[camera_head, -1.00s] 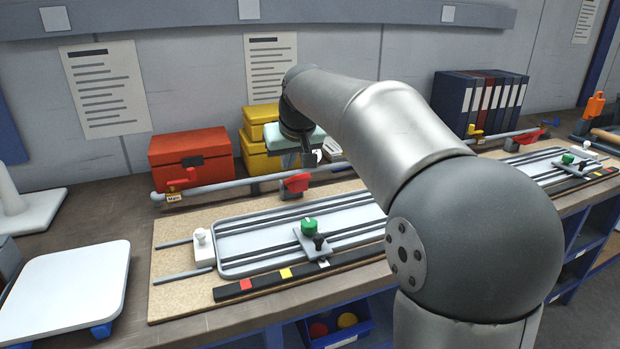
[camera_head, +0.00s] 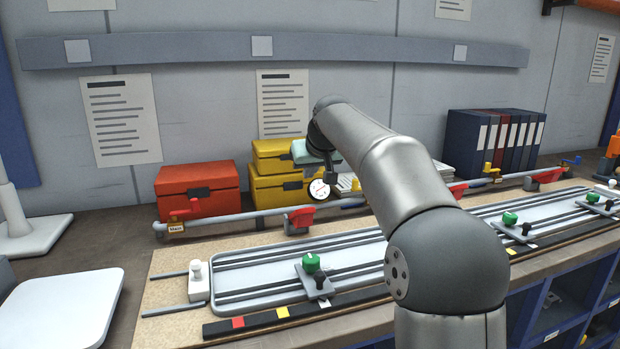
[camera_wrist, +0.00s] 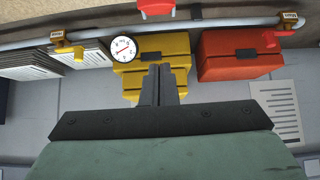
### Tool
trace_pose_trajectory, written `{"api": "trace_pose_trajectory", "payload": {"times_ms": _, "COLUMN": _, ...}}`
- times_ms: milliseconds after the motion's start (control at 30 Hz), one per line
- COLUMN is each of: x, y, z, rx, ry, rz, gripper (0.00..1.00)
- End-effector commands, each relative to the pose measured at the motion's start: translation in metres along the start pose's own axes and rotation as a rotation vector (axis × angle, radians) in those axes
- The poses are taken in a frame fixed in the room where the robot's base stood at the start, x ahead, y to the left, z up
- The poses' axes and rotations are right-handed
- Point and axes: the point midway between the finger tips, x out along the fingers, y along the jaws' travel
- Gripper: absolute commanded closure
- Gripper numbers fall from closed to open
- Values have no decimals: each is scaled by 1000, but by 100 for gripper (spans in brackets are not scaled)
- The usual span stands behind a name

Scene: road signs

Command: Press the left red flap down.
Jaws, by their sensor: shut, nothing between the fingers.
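The leftmost red flap (camera_head: 300,218) sits on a grey bracket on the long pipe, behind the slotted panel, in the head view. It seems to stand raised. A red piece at the top edge of the wrist view (camera_wrist: 157,8) looks like the same flap, partly cut off. A second red flap (camera_head: 458,190) is farther right, partly hidden by my arm, and a third (camera_head: 548,175) is near the pipe's right end. My gripper (camera_wrist: 160,70) is shut and empty, pointing toward the pipe. In the head view its teal body is above and behind the flap.
A red box (camera_head: 197,190) and yellow boxes (camera_head: 283,190) stand behind the pipe (camera_head: 240,214). A red lever (camera_head: 185,212) is at its left end. A round dial (camera_head: 319,189) is close to my gripper. The panel (camera_head: 250,277) carries green knobs.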

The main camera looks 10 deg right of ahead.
Motion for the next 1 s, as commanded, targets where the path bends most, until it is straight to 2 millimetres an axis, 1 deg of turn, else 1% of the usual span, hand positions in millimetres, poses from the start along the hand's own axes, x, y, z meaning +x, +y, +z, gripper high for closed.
{"api": "trace_pose_trajectory", "payload": {"times_ms": 33, "x": 12, "y": 0, "z": 1, "rx": 0, "ry": -3, "rz": -2, "gripper": 100}}
{"api": "trace_pose_trajectory", "payload": {"times_ms": 100, "x": 28, "y": -1, "z": 1, "rx": -1, "ry": -4, "rz": -3, "gripper": 100}}
{"api": "trace_pose_trajectory", "payload": {"times_ms": 300, "x": 71, "y": 0, "z": 1, "rx": 1, "ry": -4, "rz": -2, "gripper": 100}}
{"api": "trace_pose_trajectory", "payload": {"times_ms": 367, "x": 82, "y": -1, "z": 1, "rx": 1, "ry": -3, "rz": -2, "gripper": 100}}
{"api": "trace_pose_trajectory", "payload": {"times_ms": 400, "x": 82, "y": 0, "z": 12, "rx": 1, "ry": -2, "rz": 0, "gripper": 100}}
{"api": "trace_pose_trajectory", "payload": {"times_ms": 433, "x": 82, "y": 0, "z": 17, "rx": 1, "ry": -2, "rz": 0, "gripper": 100}}
{"api": "trace_pose_trajectory", "payload": {"times_ms": 600, "x": 86, "y": 0, "z": 34, "rx": 1, "ry": -1, "rz": 0, "gripper": 100}}
{"api": "trace_pose_trajectory", "payload": {"times_ms": 767, "x": 86, "y": 0, "z": 40, "rx": 1, "ry": -1, "rz": 0, "gripper": 100}}
{"api": "trace_pose_trajectory", "payload": {"times_ms": 1000, "x": 86, "y": 0, "z": 39, "rx": 1, "ry": -1, "rz": -1, "gripper": 100}}
